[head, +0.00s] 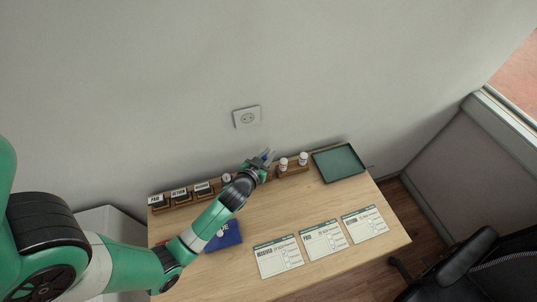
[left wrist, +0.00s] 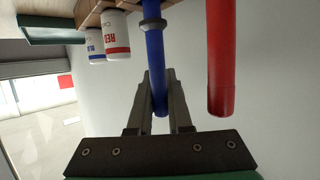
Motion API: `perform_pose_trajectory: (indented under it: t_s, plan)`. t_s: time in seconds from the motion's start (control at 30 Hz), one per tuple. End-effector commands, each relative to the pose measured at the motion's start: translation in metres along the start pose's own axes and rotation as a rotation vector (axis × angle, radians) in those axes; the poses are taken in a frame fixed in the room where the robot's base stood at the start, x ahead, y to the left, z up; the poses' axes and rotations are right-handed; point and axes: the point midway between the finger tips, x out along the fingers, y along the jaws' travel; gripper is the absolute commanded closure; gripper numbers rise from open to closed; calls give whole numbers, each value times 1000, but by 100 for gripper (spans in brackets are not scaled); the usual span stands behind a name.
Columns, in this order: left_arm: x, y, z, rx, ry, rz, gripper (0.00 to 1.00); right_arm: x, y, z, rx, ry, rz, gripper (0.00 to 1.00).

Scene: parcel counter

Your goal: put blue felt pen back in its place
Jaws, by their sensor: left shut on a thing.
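The blue felt pen (left wrist: 154,55) is long and blue with a dark grey collar. In the left wrist view it runs between the two fingers of my left gripper (left wrist: 159,78), which is shut on it. In the head view my left gripper (head: 263,164) is over the wooden rack (head: 293,171) along the wall, and a small blue piece of the pen (head: 267,153) shows there. The pen's far end leaves the top of the wrist view, so I cannot tell whether it touches the rack. My right gripper is not in view.
A red pen (left wrist: 220,60) is close beside the blue one. Two small white bottles (head: 303,158) stand in the rack, with stamps (head: 179,194) at its left. A green tray (head: 338,163), paper forms (head: 322,241) and a blue pad (head: 226,237) lie on the table.

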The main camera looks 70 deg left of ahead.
Motion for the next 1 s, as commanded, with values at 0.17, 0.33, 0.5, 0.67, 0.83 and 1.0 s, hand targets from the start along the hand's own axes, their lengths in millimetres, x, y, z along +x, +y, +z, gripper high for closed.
perform_pose_trajectory:
  t_s: [0.17, 0.33, 0.5, 0.67, 0.83, 1.0]
  plan:
    - [2, 0, 7, 0, 0, 0, 100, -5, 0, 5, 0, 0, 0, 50]
    - [4, 0, 11, 0, 0, 0, 100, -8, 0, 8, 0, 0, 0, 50]
    - [4, 0, 11, 0, 0, 0, 100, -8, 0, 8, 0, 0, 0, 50]
    - [4, 0, 11, 0, 0, 0, 100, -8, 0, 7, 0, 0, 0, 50]
    - [4, 0, 11, 0, 0, 0, 74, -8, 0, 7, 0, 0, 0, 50]
    - [4, 0, 11, 0, 0, 0, 65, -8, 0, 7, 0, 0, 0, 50]
